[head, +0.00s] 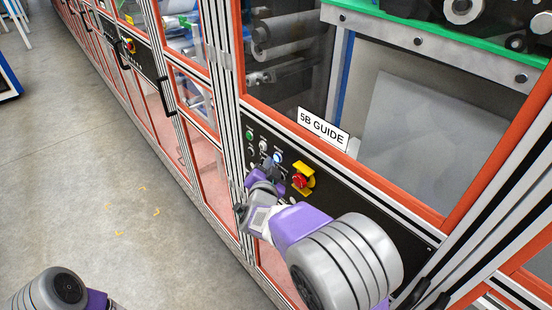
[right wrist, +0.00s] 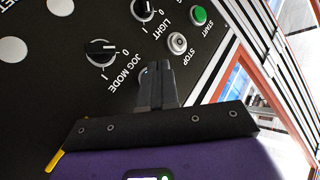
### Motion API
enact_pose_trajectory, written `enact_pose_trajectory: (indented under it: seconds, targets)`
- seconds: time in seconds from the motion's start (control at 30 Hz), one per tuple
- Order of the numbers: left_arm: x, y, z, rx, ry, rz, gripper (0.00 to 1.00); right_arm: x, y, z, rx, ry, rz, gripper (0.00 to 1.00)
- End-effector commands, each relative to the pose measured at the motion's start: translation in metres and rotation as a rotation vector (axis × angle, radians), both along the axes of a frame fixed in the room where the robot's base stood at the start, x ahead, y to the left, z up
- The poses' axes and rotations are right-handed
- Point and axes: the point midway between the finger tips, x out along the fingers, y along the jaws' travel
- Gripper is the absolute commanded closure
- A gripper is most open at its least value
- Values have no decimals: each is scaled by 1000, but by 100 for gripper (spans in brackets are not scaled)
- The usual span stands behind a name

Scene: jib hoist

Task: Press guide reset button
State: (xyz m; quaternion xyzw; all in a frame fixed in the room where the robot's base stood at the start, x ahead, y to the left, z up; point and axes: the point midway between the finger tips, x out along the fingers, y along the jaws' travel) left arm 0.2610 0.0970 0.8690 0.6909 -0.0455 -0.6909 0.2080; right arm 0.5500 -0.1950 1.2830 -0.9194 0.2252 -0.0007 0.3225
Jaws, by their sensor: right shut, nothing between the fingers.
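My right gripper (head: 271,174) is at the black control panel, its fingertips just below a blue-lit round button (head: 278,158) in the head view. No reset label is readable there. In the right wrist view my right gripper (right wrist: 155,72) is shut and empty, its fingertips over a small round button (right wrist: 143,74) that they mostly hide. I cannot tell whether they touch it. That button lies in line with the green START button (right wrist: 198,16) and the STOP button (right wrist: 178,43). My left gripper is not in view; only part of my left arm shows at lower left.
A red emergency stop (head: 300,180) on a yellow mount sits right of my right gripper. LIGHT (right wrist: 145,9) and JOG MODE (right wrist: 101,52) knobs lie close to the fingertips. A "5B GUIDE" sign (head: 323,130) is above the panel. The floor (head: 90,170) at left is open.

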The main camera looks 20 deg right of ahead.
Motion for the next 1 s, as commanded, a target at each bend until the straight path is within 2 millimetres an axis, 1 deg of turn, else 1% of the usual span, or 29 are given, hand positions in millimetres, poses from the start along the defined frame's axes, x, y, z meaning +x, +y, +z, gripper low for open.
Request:
enact_pose_trajectory:
  seconds: [1.0]
  targets:
    - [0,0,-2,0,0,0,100,4,-11,0,0,-1,-2,100]
